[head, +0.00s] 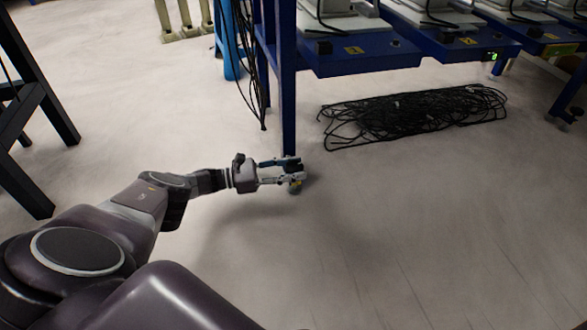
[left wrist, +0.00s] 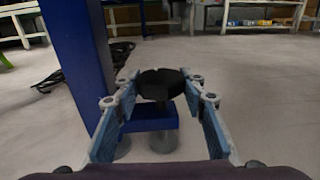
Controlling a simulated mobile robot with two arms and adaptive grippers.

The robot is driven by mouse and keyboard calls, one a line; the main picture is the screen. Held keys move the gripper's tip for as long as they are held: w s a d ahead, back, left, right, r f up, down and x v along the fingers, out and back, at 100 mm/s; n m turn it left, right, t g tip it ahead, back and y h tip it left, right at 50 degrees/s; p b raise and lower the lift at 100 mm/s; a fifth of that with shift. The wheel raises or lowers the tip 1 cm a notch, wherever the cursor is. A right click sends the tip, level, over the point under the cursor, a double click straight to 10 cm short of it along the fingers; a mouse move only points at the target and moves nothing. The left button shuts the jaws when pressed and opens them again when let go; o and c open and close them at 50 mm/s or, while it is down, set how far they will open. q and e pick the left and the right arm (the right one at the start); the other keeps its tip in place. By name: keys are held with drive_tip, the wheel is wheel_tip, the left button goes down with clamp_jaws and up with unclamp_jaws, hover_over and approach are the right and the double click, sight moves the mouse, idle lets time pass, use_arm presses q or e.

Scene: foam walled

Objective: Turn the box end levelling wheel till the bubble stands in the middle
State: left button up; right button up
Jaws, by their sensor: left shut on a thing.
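The levelling wheel is a black knob (left wrist: 161,84) on a short stem, above a blue bracket (left wrist: 150,124) at the foot of a blue bench leg (left wrist: 78,60). My left gripper (head: 293,172) is low by the floor at the foot of that leg in the head view. In the left wrist view its two fingers (left wrist: 162,96) stand either side of the wheel and are shut on it. A small device with a green light (head: 491,57) sits on the bench's front rail; I cannot make out a bubble in it. My right gripper is not in view.
A heap of black cable (head: 415,113) lies on the floor under the blue bench (head: 360,58), right of the leg. More black cables hang left of the leg. A dark frame (head: 30,120) stands at the far left. The pale floor in front is clear.

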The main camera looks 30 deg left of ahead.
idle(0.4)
use_arm(q)
drive_tip(key=o, duration=1.2)
drive_tip(key=shift+r, duration=0.1)
drive_tip(key=shift+a, duration=0.1)
drive_tip(key=shift+s+a, duration=0.25)
drive_tip(key=v, duration=0.7)
drive_tip(key=shift+s+d, duration=0.1)
